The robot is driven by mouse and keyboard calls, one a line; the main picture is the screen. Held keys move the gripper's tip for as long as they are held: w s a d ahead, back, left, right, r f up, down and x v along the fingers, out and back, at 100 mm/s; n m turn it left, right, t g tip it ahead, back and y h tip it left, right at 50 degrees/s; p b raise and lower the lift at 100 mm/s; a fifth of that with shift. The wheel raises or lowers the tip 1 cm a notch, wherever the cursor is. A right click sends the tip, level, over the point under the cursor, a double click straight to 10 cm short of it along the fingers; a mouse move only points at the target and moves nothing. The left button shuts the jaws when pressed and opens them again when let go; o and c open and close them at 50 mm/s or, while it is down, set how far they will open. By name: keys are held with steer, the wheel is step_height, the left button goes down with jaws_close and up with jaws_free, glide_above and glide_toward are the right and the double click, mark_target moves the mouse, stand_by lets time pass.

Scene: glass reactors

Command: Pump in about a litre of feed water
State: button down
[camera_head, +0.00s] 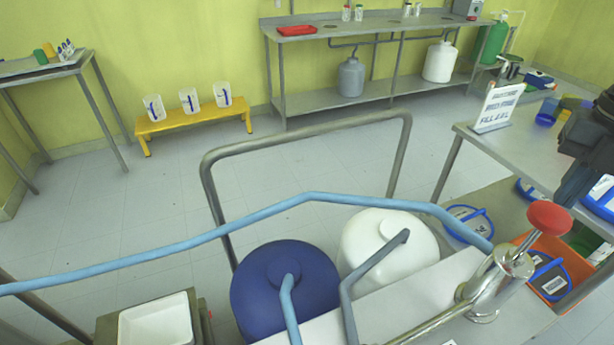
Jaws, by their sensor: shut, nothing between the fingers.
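A metal pump-like fitting (492,282) with a red knob (549,217) stands on a grey ledge at the lower right. A light-blue hose (310,197) runs from the fitting across the view to the left edge. A blue drum (262,303) and a white drum (372,238) stand behind the ledge; a blue hose (288,300) enters the blue drum and a grey-blue hose (372,266) the white one. No water level shows. My dark gripper (568,196) is at the right edge, shut and empty, above and right of the red knob and apart from it; it is partly cut off.
A metal rail (305,134) arches behind the drums. A sign (497,107) stands on the right table (515,143); its small text is unclear. An orange crate (570,258) is below. A yellow bench (196,120) holds three clear jugs. The middle floor is clear.

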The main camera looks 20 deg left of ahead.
mark_target(540, 228)
steer(key=shift+f, duration=0.1)
stand_by(0.3)
steer(key=shift+f+b, duration=2)
steer(key=shift+f, duration=2.35)
step_height(540, 228, up, 9)
steer(key=p, duration=0.7)
steer(key=shift+f, duration=0.1)
steer(key=shift+f, duration=0.1)
steer(key=shift+f+b, duration=2.4)
steer(key=shift+f, duration=1.85)
step_height(540, 228, up, 9)
steer(key=p, duration=0.6)
steer(key=shift+p, duration=0.3)
steer(key=shift+f, duration=0.1)
